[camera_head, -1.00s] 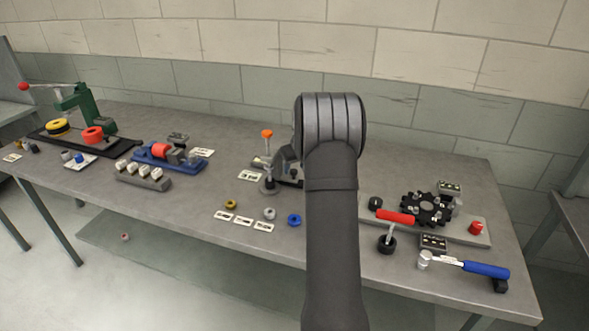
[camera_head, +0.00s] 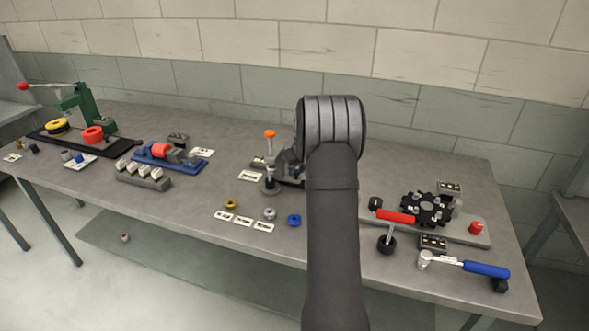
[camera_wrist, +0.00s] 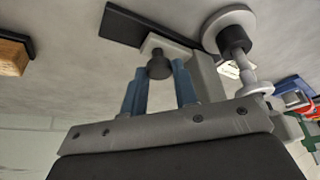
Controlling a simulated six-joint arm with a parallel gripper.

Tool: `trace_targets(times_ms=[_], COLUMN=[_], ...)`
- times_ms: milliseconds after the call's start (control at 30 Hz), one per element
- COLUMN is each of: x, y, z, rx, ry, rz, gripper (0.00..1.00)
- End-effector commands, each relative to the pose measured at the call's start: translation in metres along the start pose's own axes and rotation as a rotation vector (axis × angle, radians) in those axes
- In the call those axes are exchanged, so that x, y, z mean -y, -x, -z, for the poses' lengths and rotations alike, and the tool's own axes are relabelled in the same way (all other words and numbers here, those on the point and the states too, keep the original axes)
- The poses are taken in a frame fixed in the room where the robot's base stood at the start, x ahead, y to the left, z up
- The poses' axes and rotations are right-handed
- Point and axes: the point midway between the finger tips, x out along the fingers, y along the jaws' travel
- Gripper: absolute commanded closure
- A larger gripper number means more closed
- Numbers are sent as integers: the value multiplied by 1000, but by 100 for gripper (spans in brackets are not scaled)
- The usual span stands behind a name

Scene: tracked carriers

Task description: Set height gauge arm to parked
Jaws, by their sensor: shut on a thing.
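A grey post with a round foot (camera_wrist: 230,24) stands just to the right of the fingers. My fingers are hidden in the head view.
Small rings, including a blue one (camera_head: 294,220), lie in front of the gauge. A blue vise-like fixture (camera_head: 170,158) stands left. A brown block (camera_wrist: 12,55) shows in the wrist view.

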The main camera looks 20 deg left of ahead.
Motion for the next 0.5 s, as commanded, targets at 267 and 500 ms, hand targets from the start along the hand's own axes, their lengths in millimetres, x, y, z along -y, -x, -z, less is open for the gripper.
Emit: trace_targets(times_ms=[267,500], x=[-54,-74], y=[21,28], z=[-49,-69], rx=[2,2], ry=[-6,-2], rz=[-2,0], gripper=[100,100])
